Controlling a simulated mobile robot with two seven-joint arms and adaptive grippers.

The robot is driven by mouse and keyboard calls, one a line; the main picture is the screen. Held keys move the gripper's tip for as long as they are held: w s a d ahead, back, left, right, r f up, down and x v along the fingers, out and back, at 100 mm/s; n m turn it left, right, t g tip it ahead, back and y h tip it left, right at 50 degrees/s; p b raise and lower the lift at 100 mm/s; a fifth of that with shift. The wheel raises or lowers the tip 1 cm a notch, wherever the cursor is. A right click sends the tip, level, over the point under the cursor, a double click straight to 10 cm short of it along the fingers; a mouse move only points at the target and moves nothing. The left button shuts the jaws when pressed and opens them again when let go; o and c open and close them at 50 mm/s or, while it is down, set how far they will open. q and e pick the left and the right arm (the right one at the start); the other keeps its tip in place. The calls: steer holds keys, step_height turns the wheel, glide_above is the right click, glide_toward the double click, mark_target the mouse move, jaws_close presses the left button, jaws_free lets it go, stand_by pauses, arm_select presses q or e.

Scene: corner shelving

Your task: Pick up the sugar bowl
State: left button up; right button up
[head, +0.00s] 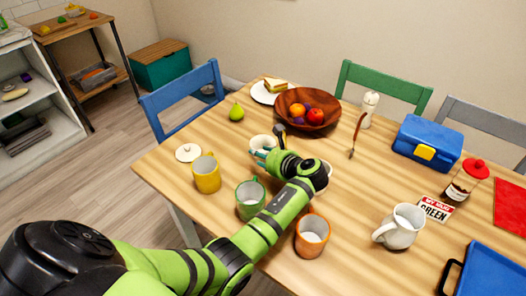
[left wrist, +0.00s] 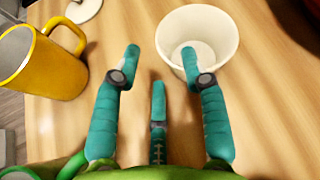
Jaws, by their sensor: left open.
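A white open bowl (head: 262,141), which looks like the sugar bowl, stands on the table beyond my left gripper (head: 260,154). It also shows in the left wrist view (left wrist: 222,38), upright and empty as far as I can see. My left gripper (left wrist: 161,62) is open with teal fingers spread. Its right fingertip overlaps the bowl's near rim and interior in the picture; I cannot tell if it touches. The left fingertip is beside the bowl, over bare table. A white knobbed lid (head: 188,152) lies apart to the left. My right gripper is not in view.
A yellow mug (head: 207,174) stands left of the gripper. A green mug (head: 250,199) and an orange mug (head: 312,236) stand near my forearm. A brown fruit bowl (head: 325,122) is behind. A white jug (head: 402,226) stands right. Another white item (head: 327,174) is partly hidden by my arm.

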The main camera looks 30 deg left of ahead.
arm_select(q)
steer(key=x, duration=0.3)
steer(key=shift+w+a+f, duration=0.1)
steer(key=shift+w+a, duration=0.05)
steer(key=shift+a, duration=0.1)
jaws_close()
